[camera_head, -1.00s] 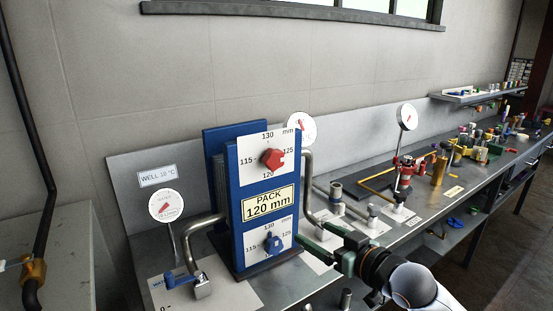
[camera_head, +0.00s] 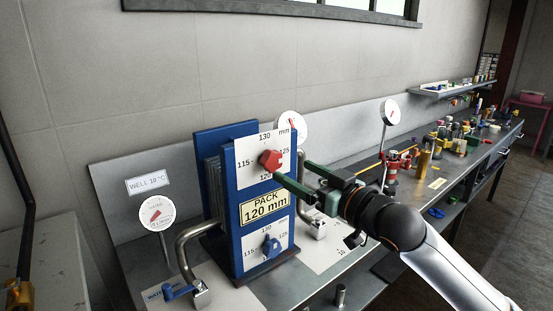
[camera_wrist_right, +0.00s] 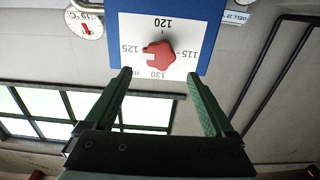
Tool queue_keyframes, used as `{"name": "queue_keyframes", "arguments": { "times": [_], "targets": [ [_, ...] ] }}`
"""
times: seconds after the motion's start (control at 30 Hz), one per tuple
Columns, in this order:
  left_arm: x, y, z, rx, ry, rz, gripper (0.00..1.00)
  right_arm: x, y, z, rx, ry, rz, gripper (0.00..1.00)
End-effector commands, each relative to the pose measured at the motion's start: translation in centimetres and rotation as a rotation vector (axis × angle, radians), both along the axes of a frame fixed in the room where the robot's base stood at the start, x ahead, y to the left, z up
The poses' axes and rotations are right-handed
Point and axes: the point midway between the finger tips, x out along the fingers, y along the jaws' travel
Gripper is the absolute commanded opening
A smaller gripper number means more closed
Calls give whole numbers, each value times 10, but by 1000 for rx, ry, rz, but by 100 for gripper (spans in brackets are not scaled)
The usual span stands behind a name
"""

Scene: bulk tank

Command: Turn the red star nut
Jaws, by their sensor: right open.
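The red star nut (camera_head: 270,159) sits at the centre of a white dial plate marked 115 to 130 mm, on the upper front of the blue plate pack (camera_head: 228,205). In the right wrist view the nut (camera_wrist_right: 158,54) lies ahead, between the lines of the two fingers and beyond their tips. My right gripper (camera_head: 291,171) is open and empty, with green fingers pointing at the dial from the right. One fingertip appears close to the nut in the head view; contact cannot be told. In the wrist view the fingers (camera_wrist_right: 160,75) appear apart from it. My left gripper is not in view.
A blue star nut (camera_head: 270,246) is on a lower dial, under a yellow "PACK 120 mm" label (camera_head: 265,206). Grey pipes (camera_head: 186,240) flank the pack. A round gauge (camera_head: 157,213) stands left. Valves and fittings (camera_head: 396,160) crowd the bench to the right.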

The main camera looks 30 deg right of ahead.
Motion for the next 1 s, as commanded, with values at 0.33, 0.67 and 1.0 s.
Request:
{"name": "queue_keyframes", "arguments": {
  "times": [0.33, 0.67, 1.0],
  "targets": [
    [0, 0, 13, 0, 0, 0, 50, 48, 3, 3, 1, -2, -1, 88],
    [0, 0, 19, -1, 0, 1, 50, 73, 5, 0, 1, -1, -1, 88],
    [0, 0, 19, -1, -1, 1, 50, 74, 6, 0, 0, 0, 0, 85]
  ]
}}
